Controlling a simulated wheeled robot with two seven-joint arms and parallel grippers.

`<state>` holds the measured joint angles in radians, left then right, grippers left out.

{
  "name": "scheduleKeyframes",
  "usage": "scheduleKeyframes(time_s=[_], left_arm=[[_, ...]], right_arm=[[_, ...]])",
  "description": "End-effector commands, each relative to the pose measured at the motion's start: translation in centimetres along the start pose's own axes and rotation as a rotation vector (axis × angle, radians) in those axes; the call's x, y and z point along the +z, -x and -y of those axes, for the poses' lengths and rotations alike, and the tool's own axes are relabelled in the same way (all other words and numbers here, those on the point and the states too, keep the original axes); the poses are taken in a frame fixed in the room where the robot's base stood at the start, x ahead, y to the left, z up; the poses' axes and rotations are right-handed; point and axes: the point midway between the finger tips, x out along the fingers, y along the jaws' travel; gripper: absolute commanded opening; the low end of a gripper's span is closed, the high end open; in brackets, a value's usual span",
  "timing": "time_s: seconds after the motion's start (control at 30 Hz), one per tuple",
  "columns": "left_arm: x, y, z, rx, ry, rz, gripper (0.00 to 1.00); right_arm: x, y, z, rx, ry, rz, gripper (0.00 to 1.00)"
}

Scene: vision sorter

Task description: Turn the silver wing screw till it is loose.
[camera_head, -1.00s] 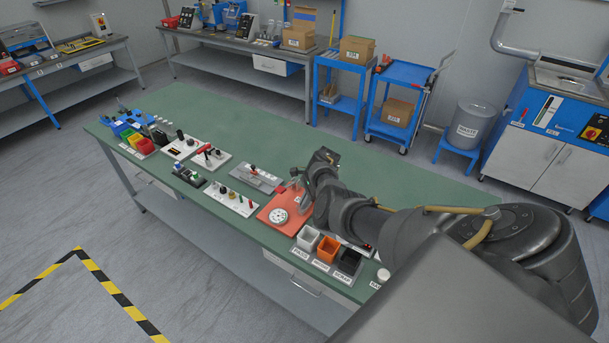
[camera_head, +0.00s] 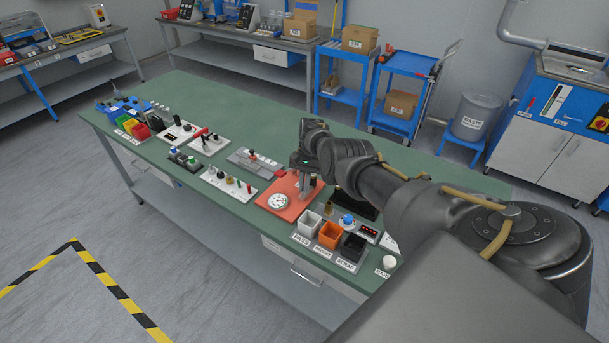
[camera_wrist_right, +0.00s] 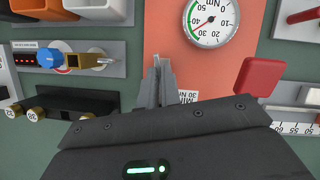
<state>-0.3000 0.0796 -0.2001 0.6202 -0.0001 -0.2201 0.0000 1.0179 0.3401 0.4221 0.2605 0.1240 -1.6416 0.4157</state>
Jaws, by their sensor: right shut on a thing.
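The silver wing screw is on the orange-red plate (camera_head: 275,200), which also carries a round Nm dial (camera_head: 278,201). My right gripper (camera_head: 305,188) points down over the plate, behind and right of the dial. In the right wrist view its narrow fingers (camera_wrist_right: 164,80) are close together over the plate, beside the dial (camera_wrist_right: 210,20). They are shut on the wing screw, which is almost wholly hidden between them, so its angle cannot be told. My left gripper is not in view.
A red-handled lever (camera_wrist_right: 262,77) stands to one side of the plate. A panel with a blue knob (camera_wrist_right: 48,58) and brass part (camera_wrist_right: 90,62) is on the other. White, orange and black bins (camera_head: 329,234) stand in front. The back of the green bench (camera_head: 230,110) is clear.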

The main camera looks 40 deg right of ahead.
Motion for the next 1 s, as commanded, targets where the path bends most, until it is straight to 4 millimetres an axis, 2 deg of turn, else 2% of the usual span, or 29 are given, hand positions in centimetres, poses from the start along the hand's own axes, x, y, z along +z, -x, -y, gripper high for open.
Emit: scheduleKeyframes(time_s=[0.03, 0.33, 0.7, 1.0], left_arm=[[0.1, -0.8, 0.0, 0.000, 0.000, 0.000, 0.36], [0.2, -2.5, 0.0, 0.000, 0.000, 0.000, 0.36], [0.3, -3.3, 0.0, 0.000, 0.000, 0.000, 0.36], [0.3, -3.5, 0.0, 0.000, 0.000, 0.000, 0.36]], right_arm=[[0.0, -0.9, -0.2, 0.026, 0.039, 0.009, 0.00], [0.2, -0.8, 0.0, 0.129, 0.293, 0.009, 0.00], [0.3, -0.8, 0.2, 0.223, 0.519, 0.013, 0.00], [0.4, -0.8, 0.3, 0.254, 0.596, 0.016, 0.00]])
